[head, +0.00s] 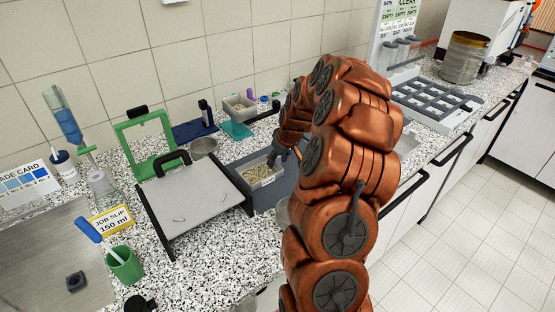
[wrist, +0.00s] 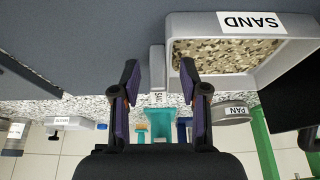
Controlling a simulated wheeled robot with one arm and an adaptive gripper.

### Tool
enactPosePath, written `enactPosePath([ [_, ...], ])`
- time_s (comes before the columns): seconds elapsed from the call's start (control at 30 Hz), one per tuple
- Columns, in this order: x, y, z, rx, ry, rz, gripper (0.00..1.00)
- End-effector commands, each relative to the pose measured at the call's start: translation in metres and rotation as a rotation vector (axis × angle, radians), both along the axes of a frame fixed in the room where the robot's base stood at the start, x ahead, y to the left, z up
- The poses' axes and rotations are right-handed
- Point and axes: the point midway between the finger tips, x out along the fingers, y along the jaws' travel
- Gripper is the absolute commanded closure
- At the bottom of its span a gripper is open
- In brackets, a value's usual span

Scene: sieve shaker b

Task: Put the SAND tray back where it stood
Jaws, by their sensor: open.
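The SAND tray (head: 263,182) is a grey open tray holding speckled tan grains, sitting on a dark grey surface at the middle of the bench. It also shows in the wrist view (wrist: 289,49), with its white SAND label upside down. My gripper (head: 276,158) is at the tray's right side in the head view, mostly hidden by my arm. In the wrist view my gripper (wrist: 160,78) is open, its two dark fingers on either side of a small grey tab (wrist: 157,70) beside the tray wall. I cannot tell whether a finger touches it.
A black-framed board (head: 190,200) with a handle stands left of the tray, with a green frame (head: 145,140) behind it. A round metal pan (head: 203,147), a teal scoop (head: 236,129) and another grey tray (head: 238,107) are behind. A compartment rack (head: 435,101) is at right.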

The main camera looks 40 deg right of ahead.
Motion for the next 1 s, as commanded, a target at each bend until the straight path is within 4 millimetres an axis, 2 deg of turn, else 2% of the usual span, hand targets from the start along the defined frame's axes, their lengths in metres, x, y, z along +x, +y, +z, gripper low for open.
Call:
enactPosePath([
  [0.27,-0.007,-0.001,0.020,-0.003,-0.005,-0.001,0.56],
  [0.8,-0.038,0.000,0.094,-0.004,-0.007,-0.002,0.56],
  [1.0,-0.045,0.002,0.109,-0.001,-0.001,0.000,0.56],
])
